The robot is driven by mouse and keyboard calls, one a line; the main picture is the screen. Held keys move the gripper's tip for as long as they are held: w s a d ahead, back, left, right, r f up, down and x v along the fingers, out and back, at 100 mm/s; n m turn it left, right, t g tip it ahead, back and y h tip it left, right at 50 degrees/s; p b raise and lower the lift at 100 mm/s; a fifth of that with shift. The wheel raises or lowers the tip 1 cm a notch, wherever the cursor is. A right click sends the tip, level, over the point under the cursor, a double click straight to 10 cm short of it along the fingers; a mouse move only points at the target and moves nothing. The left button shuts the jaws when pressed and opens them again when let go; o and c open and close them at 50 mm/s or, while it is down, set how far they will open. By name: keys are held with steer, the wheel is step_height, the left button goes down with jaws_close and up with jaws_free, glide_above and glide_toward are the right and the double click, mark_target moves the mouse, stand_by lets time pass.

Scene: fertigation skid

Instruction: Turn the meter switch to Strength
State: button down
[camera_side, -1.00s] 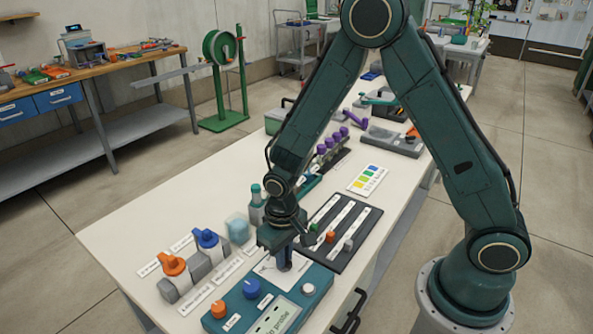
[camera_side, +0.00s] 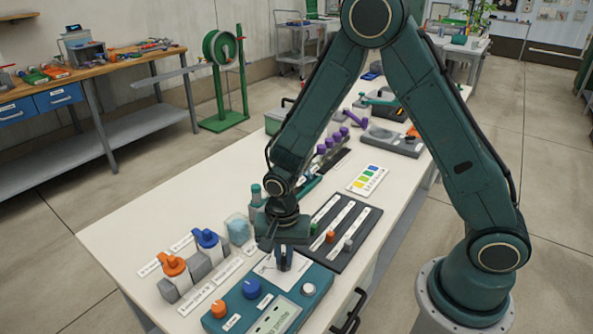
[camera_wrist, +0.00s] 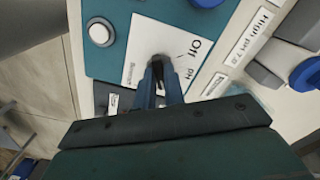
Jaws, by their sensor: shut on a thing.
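The meter is a teal box (camera_side: 240,312) at the near end of the table, with a display, an orange knob and a blue knob. Its switch (camera_wrist: 160,59) is a small dark piece on a white dial plate (camera_wrist: 143,39). In the wrist view, "Off" and "pH" read at the plate's right side, and a small word that looks like "Strength" is at its left edge. My gripper (camera_wrist: 158,84) points down over the plate, its blue fingers shut on the switch; it also shows in the side view (camera_side: 284,262). The fingers hide most of the switch, so I cannot tell where it points.
A white round button (camera_wrist: 101,32) is beside the dial plate. Orange (camera_side: 173,265) and blue (camera_side: 206,238) valve handles stand to the left. A dark slider board (camera_side: 340,232) lies just behind the meter. A black handle (camera_side: 350,312) is at the table's front edge.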

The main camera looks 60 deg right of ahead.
mark_target(284, 258)
steer(key=shift+r+m, duration=0.1)
steer(key=shift+m, duration=1.5)
steer(key=c, duration=1.5)
jaws_free()
step_height(284, 258, up, 14)
steer(key=shift+f, duration=0.1)
